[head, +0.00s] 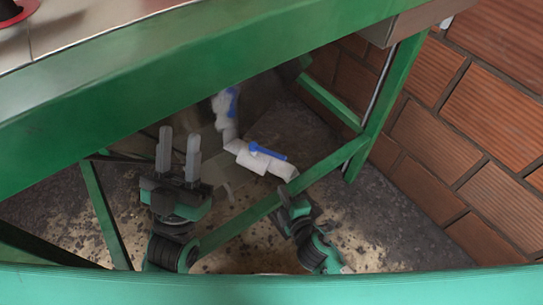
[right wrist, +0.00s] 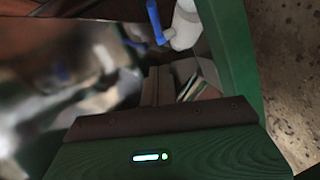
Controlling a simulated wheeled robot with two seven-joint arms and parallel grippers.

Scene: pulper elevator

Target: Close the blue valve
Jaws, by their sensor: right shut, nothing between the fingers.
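White pipework runs under the green frame in the head view. One blue valve handle (head: 266,151) lies along a white valve body (head: 250,159) near the middle. A second blue handle (head: 232,103) stands near upright on the pipe further up. In the right wrist view a blue handle (right wrist: 156,22) shows beside a white pipe (right wrist: 185,25), beyond my fingers. My right gripper (right wrist: 158,84) is shut and empty, apart from the handle; in the head view its fingers are mostly hidden by the green bar. My left gripper (head: 179,150) is open and empty, pointing up, left of the valves.
A thick green beam (head: 200,75) crosses above the pipes. A slanted green bar (head: 270,202) passes close to my right gripper. A green leg (head: 385,110) stands to the right, before a brick wall (head: 440,130). The floor is rough and dark.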

